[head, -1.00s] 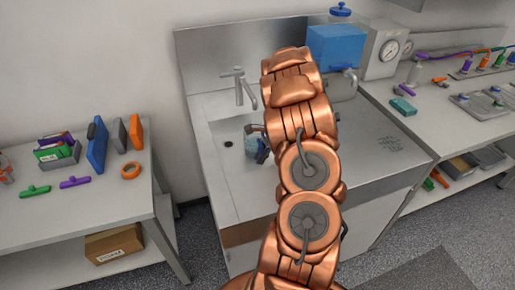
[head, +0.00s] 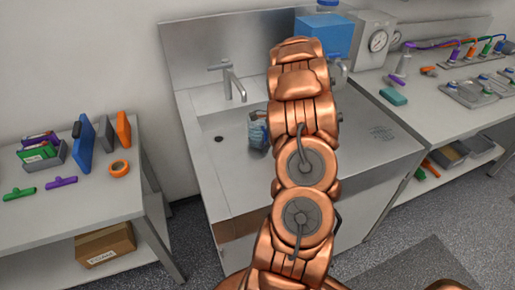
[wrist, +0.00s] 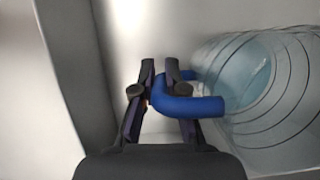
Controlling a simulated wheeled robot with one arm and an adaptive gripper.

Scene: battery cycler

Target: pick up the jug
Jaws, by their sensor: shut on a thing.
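The jug is a clear, ringed cylinder (wrist: 272,85) with a blue handle (wrist: 195,104), lying across the right of the wrist view. My gripper (wrist: 160,82) is shut on the handle, with its dark fingers on either side of it. I cannot tell whether the jug touches the basin floor.
The steel sink (head: 212,165) has a tap (head: 232,82) behind the jug. A blue box (head: 322,36) and a gauge unit (head: 366,40) stand behind right. A side table (head: 85,205) with coloured tools is at left.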

